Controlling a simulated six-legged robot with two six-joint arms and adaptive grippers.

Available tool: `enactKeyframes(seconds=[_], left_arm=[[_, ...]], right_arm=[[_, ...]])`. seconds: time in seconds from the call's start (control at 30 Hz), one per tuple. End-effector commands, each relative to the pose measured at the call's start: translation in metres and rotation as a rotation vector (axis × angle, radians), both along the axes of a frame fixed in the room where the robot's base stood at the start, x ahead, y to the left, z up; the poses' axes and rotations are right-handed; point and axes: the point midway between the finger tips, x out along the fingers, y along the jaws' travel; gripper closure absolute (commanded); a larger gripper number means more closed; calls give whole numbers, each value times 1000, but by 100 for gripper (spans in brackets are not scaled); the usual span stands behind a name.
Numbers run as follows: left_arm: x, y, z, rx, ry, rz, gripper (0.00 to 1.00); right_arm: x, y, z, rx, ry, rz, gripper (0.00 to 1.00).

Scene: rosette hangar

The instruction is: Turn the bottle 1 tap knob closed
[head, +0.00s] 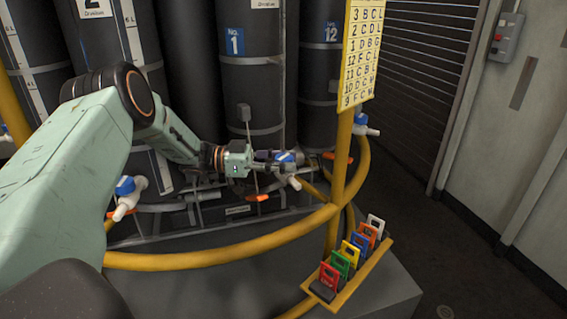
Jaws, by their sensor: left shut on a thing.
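Bottle 1 (250,85) is a tall dark cylinder with a blue "NO. 1" label, upright in the rack at the back centre. Its tap, with a blue knob (286,157) and a white spout (294,182), sticks out low in front. My left gripper (275,162) reaches in from the left and is shut on the blue tap knob. The fingers partly cover the knob, so its exact angle is hard to tell. My right gripper is not in view.
A yellow rail (225,255) curves in front of the bottles, with a yellow post (341,165) and chart (361,52) right of the tap. A tray (375,262) of coloured tags stands at front right. Another blue-knobbed tap (127,190) is at left. The right floor is clear.

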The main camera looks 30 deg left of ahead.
Motion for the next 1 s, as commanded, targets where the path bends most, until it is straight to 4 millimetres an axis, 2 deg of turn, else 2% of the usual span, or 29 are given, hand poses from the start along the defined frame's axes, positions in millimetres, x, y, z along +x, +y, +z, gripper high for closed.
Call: enactKeyframes(seconds=[0.3, 0.33, 0.6, 0.87, 1.0], left_arm=[[0, -1, 1, -2, -1, -1, 92], [0, -1, 1, -2, -1, -1, 60], [0, 0, 0, -1, -1, -1, 37], [0, 0, 0, -1, -1, 0, 37], [0, 0, 6, -2, -2, 0, 37]], right_arm=[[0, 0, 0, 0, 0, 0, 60], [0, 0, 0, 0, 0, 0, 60], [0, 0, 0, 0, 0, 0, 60], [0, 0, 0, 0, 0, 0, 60], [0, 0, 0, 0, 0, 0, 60]])
